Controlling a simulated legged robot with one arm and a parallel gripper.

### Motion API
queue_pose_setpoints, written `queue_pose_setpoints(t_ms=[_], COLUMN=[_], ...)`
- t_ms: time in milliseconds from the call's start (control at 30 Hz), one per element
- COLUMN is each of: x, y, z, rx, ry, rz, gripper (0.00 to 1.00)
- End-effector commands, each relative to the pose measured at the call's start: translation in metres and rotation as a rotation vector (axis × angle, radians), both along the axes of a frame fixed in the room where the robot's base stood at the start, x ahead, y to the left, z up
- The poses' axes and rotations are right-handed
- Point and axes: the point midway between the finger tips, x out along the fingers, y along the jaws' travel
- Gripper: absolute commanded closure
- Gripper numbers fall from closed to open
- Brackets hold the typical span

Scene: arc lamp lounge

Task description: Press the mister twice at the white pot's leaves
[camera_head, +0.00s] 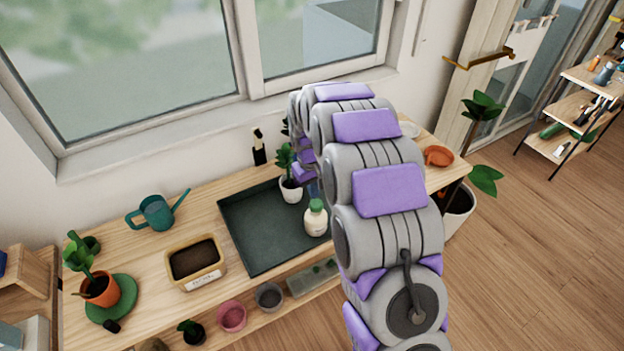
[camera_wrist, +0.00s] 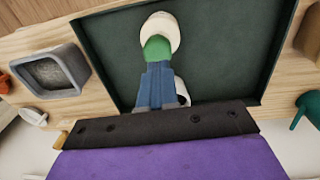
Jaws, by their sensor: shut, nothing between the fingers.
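The mister, a cream bottle with a green top (camera_head: 316,220), stands upright on the dark tray (camera_head: 240,250). The white pot (camera_head: 291,192) with green leaves (camera_head: 285,158) stands just behind it on the tray. My gripper (camera_head: 313,190) is mostly hidden behind my arm in the head view; its blue fingers show just above the mister's top. In the wrist view my gripper (camera_wrist: 157,66) is shut and empty, its fingertips overlapping the mister's green top (camera_wrist: 157,48). I cannot tell whether they touch. Part of a white object, probably the pot, shows beside the fingers.
A teal watering can (camera_head: 155,212) and a soil-filled box (camera_head: 195,262) are left of the tray. A potted plant (camera_head: 100,289) sits farther left. A dark bottle (camera_head: 259,147) stands by the wall. A grey container (camera_wrist: 50,72) and orange dish (camera_head: 438,157) lie on the tray's other side.

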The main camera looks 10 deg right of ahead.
Motion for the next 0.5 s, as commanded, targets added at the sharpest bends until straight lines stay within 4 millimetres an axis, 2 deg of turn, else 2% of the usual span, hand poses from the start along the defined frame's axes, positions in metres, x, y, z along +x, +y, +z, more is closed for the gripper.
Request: queue_pose_setpoints(t_ms=[33, 200, 500], x=[0.000, 0.000, 0.000], y=[-0.001, -0.002, -0.002], z=[-0.011, -0.029, -0.036], rx=[0.000, 0.000, -0.001], ry=[0.001, 0.003, 0.002], rz=[0.000, 0.000, 0.000], gripper=[1.00, 1.00, 1.00])
